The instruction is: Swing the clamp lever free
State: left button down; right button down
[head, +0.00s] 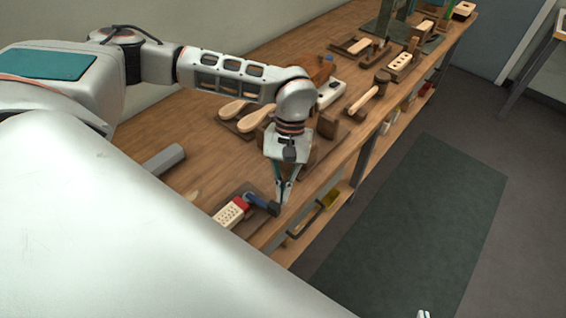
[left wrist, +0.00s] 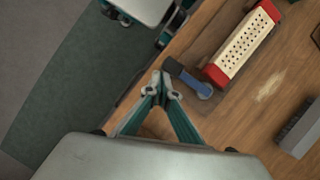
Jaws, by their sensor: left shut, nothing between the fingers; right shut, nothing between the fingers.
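The clamp lever (head: 260,199) is a blue bar with a black end, beside a red clamp (head: 222,217) that has a cream block with holes (head: 233,209) against it. In the left wrist view the lever (left wrist: 193,82) runs from a round pivot near the red part (left wrist: 215,74) to its black end. My left gripper (head: 283,197) is shut and empty, pointing down right beside the black end; I cannot tell whether it touches. Its fingertips show in the left wrist view (left wrist: 162,92). My right gripper (head: 423,314) shows only its tips at the bottom edge, shut and empty.
The wooden bench (head: 215,165) runs to the back right, its front edge close by my left gripper. A grey bar (head: 164,160) lies to the left. Wooden brush bodies (head: 256,121) and blocks stand further back. A green mat (head: 420,220) covers the floor in front.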

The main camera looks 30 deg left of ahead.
pick_arm(q)
jog(key=shift+s+d, duration=0.2)
jog(key=shift+s, duration=0.6)
jog(key=v, duration=1.2)
dwell(0.5)
